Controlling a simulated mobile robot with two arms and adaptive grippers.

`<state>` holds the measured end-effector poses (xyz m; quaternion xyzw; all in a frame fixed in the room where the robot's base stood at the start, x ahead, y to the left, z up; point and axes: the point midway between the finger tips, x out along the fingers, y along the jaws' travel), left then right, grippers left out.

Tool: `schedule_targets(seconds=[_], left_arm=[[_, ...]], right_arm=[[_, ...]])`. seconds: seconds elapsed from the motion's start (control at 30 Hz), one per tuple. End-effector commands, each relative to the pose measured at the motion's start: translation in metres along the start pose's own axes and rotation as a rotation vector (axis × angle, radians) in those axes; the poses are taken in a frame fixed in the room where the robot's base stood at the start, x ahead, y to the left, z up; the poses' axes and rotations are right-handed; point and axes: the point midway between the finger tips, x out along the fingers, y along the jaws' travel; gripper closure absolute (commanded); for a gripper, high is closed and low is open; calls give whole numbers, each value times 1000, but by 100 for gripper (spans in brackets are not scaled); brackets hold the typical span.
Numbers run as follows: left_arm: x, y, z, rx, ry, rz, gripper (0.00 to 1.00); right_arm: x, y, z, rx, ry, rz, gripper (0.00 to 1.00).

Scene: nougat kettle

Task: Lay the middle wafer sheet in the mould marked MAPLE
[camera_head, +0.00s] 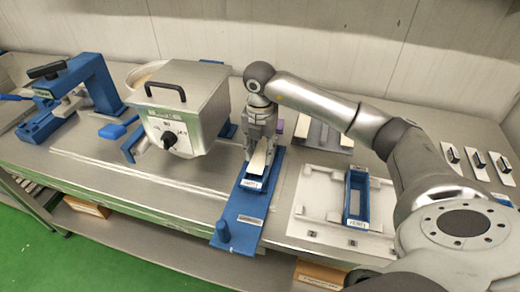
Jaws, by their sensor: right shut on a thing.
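My right gripper (262,138) reaches down over the blue mould (254,182) in the middle of the bench. It is shut on a pale, flat wafer sheet (259,159), which is tilted and at the mould's far part. I cannot tell whether the sheet touches the mould floor. The mould has a small white label on its near end, too small to read surely. A second blue mould (346,205) with white labels lies to the right on a white plate. My left gripper is not in view.
A steel kettle (180,105) with a black handle and knob stands left of my gripper. A blue press-like device (75,95) is at the far left. A pale rack (328,133) stands behind the second mould. Several small pale pieces with dark handles (478,160) lie at the right.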

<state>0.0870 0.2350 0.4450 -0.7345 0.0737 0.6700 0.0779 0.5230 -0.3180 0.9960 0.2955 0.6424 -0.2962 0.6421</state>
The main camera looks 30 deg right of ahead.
Motion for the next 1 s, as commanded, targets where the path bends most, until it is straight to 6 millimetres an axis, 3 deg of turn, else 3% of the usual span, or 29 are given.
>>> schedule_targets(seconds=[0.87, 0.9, 1.0], left_arm=[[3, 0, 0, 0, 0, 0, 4], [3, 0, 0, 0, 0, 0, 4], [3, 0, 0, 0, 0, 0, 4]], right_arm=[[4, 0, 0, 0, 0, 0, 70], [4, 0, 0, 0, 0, 0, 59], [4, 0, 0, 0, 0, 0, 46]])
